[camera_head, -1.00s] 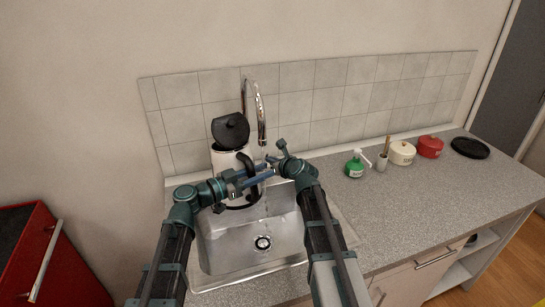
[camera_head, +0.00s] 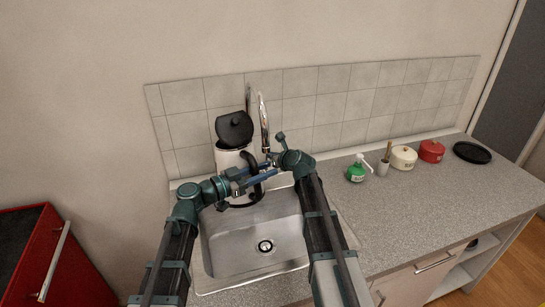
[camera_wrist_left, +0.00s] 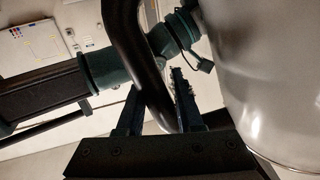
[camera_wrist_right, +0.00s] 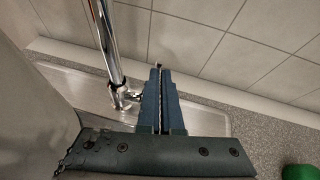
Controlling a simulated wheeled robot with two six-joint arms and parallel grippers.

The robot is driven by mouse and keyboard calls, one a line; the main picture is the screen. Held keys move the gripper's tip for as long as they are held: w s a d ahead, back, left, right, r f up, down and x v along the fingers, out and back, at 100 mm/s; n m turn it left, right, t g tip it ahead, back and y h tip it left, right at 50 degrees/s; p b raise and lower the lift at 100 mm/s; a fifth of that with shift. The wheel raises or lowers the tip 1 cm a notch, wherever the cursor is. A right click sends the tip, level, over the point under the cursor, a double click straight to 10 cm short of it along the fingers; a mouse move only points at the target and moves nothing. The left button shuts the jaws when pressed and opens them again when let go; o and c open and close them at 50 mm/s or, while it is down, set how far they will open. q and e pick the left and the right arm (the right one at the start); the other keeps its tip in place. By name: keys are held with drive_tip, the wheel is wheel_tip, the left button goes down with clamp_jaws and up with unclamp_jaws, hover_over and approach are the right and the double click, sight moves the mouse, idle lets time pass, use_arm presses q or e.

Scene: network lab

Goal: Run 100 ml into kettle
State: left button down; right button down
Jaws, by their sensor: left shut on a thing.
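The kettle (camera_head: 229,157) is pale with a black lid (camera_head: 234,128) standing open. It is upright at the back left of the sink (camera_head: 232,245), near the chrome tap (camera_head: 264,122). My left gripper (camera_head: 252,181) is shut on the kettle's black handle, which passes between its fingers in the left wrist view (camera_wrist_left: 155,100). The pale kettle body (camera_wrist_left: 270,75) is to the right there. My right gripper (camera_wrist_right: 160,85) is shut and empty, its fingertips close to the tap's base (camera_wrist_right: 122,95). Whether they touch it, whether water runs and the level inside cannot be seen.
A green soap bottle (camera_head: 356,171), a cup with a brush (camera_head: 383,168), a cream pot (camera_head: 403,157), a red pot (camera_head: 431,151) and a black plate (camera_head: 472,152) stand on the counter to the right. A red cabinet (camera_head: 60,265) is at left. The front counter is clear.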

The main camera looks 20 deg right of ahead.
drive_tip(key=shift+w+r, duration=0.1)
drive_tip(key=shift+r, duration=0.15)
drive_tip(key=p+v, duration=0.3)
drive_tip(key=v, duration=0.4)
drive_tip(key=shift+s, duration=0.3)
drive_tip(key=shift+f, duration=0.2)
